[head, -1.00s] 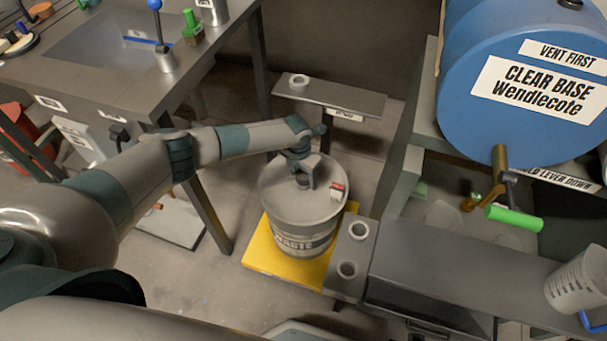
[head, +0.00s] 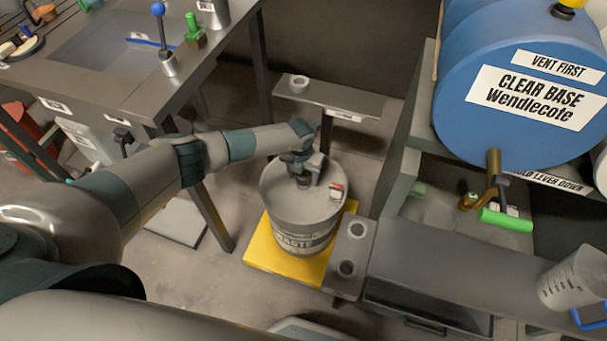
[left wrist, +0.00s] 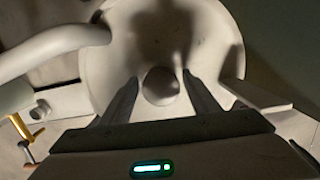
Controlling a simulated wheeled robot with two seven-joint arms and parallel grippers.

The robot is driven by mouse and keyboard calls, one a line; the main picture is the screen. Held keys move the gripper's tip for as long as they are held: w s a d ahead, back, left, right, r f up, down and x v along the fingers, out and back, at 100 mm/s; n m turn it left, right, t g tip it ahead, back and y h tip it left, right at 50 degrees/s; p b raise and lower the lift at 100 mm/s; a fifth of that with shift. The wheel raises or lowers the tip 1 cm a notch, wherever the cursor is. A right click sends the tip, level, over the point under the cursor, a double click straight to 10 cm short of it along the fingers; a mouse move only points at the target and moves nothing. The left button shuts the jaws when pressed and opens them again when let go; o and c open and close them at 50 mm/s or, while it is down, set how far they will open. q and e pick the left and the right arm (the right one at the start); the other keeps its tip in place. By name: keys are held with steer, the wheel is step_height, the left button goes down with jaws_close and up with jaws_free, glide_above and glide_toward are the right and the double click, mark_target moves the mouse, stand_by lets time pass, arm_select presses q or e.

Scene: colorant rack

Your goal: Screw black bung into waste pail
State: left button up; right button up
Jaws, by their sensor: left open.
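The waste pail (head: 285,238) is a grey drum with a WASTE label, upright on a yellow mat (head: 258,260). My left gripper (head: 303,184) points down over its top, near the middle. In the left wrist view its two fingers (left wrist: 160,92) are apart. A round knob-like piece (left wrist: 161,87) lies between them on the pale round pail top (left wrist: 215,45), with gaps on both sides. It is probably the bung, but it looks grey-brown there, and how deep it is seated cannot be told. In the head view the gripper mostly hides it. My right gripper is not in view.
A small shelf (head: 335,98) is behind, and a blue drum (head: 480,130) is at upper right.

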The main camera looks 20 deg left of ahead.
arm_select(q)
steer(key=shift+n+p, duration=0.55)
steer(key=shift+n, duration=0.95)
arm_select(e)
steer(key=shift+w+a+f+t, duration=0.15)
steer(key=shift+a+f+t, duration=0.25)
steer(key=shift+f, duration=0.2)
arm_select(q)
steer(key=c, duration=1)
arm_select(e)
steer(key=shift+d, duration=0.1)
